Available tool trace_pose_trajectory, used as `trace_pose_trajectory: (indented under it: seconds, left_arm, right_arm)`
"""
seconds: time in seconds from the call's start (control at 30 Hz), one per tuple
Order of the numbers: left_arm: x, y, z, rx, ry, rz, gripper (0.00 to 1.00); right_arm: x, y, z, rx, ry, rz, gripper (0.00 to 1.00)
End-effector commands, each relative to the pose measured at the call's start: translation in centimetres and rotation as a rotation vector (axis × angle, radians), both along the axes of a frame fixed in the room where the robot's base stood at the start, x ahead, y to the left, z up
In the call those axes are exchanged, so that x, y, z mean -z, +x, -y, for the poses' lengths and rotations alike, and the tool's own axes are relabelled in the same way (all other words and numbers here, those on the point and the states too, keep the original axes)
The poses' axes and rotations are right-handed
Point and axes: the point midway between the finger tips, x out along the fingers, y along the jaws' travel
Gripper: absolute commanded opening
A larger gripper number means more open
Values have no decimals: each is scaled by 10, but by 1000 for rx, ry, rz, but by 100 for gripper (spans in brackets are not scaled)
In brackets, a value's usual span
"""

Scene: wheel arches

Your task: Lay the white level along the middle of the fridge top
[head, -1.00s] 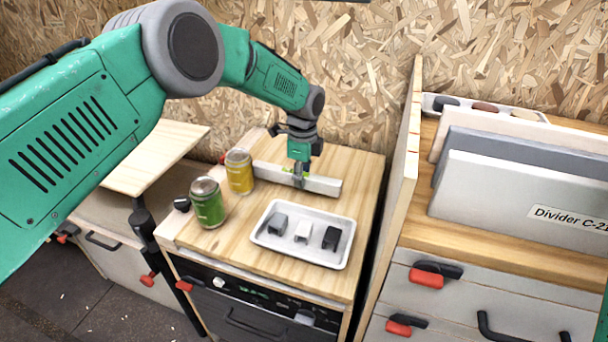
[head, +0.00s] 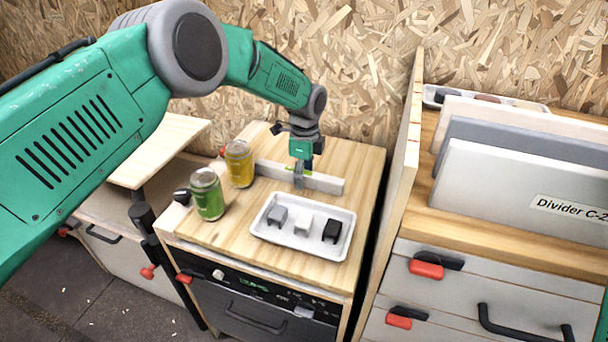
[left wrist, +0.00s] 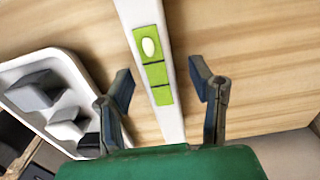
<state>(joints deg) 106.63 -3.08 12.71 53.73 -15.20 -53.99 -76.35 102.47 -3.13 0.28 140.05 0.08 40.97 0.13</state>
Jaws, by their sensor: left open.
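The white level (head: 323,183) lies on the wooden fridge top (head: 236,242), towards its back, behind the tray. In the left wrist view the level (left wrist: 132,13) shows a green strip with a pale oval vial and runs between my fingers. My left gripper (head: 299,182) is over the middle of the level, pointing down. Its two fingers (left wrist: 162,88) are open, one on each side of the level, with a gap on both sides. Whether the fingertips reach the fridge top I cannot tell.
A white tray (head: 274,244) with several small blocks lies in front of the level. A green jar (head: 208,196) and a yellow jar (head: 239,165) stand at the left. A wooden side panel (head: 403,160) rises right of the fridge, beside grey dividers (head: 500,200).

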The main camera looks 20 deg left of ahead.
Motion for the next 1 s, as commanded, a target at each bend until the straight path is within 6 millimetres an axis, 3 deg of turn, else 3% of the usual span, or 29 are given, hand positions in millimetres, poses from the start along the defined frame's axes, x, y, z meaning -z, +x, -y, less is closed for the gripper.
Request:
trace_pose_trajectory:
  seconds: [0.17,0.4,0.6,0.77,1.0]
  left_arm:
    - [-21,2,0,0,-1,5,49]
    - [-72,2,-1,-1,-2,5,49]
    - [-104,2,-1,-1,-3,1,49]
    - [-116,2,-1,-1,-3,0,49]
    - [-118,1,-1,0,-3,-1,49]
  right_arm:
    - [0,-2,0,0,0,-2,40]
    - [0,-2,0,0,0,-2,40]
    - [0,-2,0,0,0,-2,40]
    - [0,-2,0,0,0,-2,40]
    - [0,-2,0,0,0,-2,40]
